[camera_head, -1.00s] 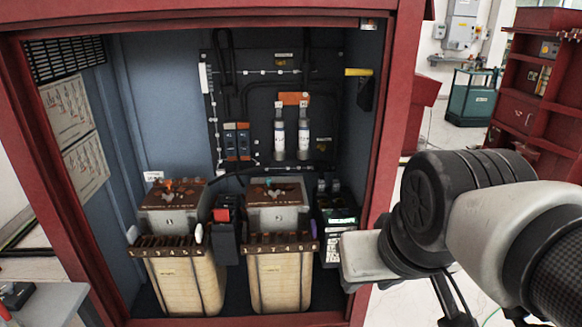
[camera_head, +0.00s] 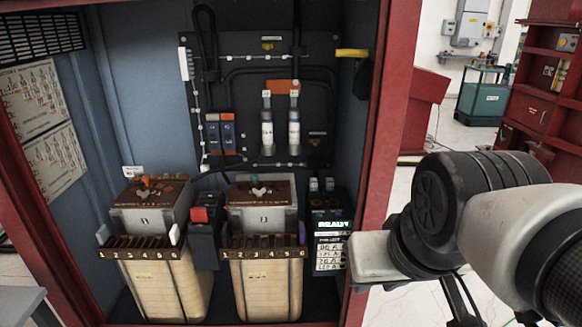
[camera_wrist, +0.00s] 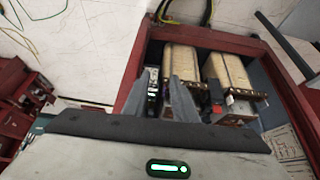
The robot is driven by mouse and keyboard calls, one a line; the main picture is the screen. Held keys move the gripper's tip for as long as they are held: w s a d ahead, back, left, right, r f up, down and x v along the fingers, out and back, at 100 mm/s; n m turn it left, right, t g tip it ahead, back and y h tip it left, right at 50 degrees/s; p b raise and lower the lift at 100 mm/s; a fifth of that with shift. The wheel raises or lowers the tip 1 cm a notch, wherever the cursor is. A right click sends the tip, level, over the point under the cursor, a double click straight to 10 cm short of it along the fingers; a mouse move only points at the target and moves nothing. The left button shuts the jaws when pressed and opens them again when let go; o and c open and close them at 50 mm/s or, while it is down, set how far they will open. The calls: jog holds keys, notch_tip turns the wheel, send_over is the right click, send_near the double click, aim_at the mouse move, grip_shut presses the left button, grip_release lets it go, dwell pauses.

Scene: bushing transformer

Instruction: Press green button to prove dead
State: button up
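A dark control unit (camera_head: 330,235) with a lit green READY screen stands at the lower right inside the red cabinet. I cannot make out a separate green button on it. It also shows in the wrist view (camera_wrist: 152,78), partly hidden behind my fingers. In the head view the pale end of my arm is just right of the unit, in front of the cabinet's right post; the fingers cannot be made out there.
Two transformers (camera_head: 163,285) (camera_head: 266,285) with numbered terminal strips stand left of the unit. A small dark device with a red top (camera_head: 204,232) is between them. The cabinet's red right post (camera_head: 378,150) is close to my arm. A green cart (camera_head: 485,97) stands behind.

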grip_shut()
dwell(1.5)
